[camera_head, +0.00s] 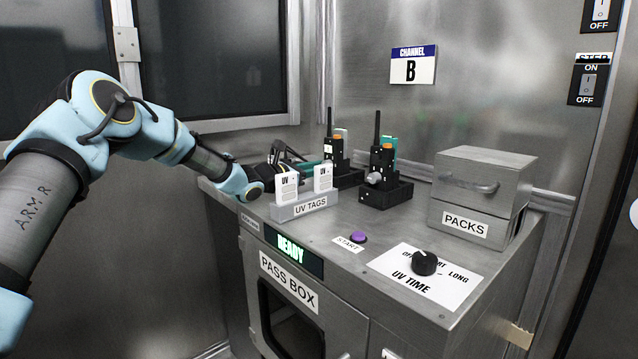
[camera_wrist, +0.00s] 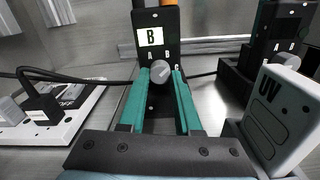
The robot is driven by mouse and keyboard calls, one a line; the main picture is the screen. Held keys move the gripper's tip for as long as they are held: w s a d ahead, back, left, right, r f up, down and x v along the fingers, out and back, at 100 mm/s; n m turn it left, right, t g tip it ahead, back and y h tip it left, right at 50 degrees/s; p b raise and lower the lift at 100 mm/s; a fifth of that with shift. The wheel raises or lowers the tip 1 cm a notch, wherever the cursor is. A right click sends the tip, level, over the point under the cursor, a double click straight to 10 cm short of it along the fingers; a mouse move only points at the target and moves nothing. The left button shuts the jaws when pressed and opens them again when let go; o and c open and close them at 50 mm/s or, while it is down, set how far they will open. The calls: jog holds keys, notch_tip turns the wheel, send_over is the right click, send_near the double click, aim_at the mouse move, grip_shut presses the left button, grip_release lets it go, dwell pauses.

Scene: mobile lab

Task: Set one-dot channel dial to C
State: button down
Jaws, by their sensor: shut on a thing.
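The left radio (camera_head: 334,147) stands in a dark base at the back of the steel counter. In the wrist view it is the black radio (camera_wrist: 150,22) straight ahead, with a white B label (camera_wrist: 150,37) and a round grey dial (camera_wrist: 160,71). Small letters sit above the dial; its pointer is too small to read surely. My gripper (camera_wrist: 160,78) has its teal fingers on both sides of this dial, shut on it. In the head view, the UV tags partly hide my gripper. The right radio (camera_head: 383,158) has a grey dial and several white dots.
A UV tags holder (camera_head: 305,208) stands close in front of my gripper. A white power strip (camera_wrist: 60,120) with plugs lies left in the wrist view. A packs box (camera_head: 483,185), purple start button (camera_head: 358,237) and UV time knob (camera_head: 424,262) are rightward. A wall sign (camera_head: 413,66) reads CHANNEL B.

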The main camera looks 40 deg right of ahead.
jog(key=m+b, duration=0.2)
jog(key=b, duration=0.3)
jog(key=m+b, duration=0.3)
jog(key=b, duration=0.2)
jog(key=shift+f+m, duration=0.3)
jog(key=shift+f, duration=0.1)
jog(key=m+b, duration=0.1)
jog(key=b, duration=0.1)
jog(key=m+b, duration=0.1)
jog(key=b, duration=0.2)
jog(key=shift+r+m, duration=0.3)
jog(key=shift+r, duration=0.15)
jog(key=c, duration=0.6)
grip_release()
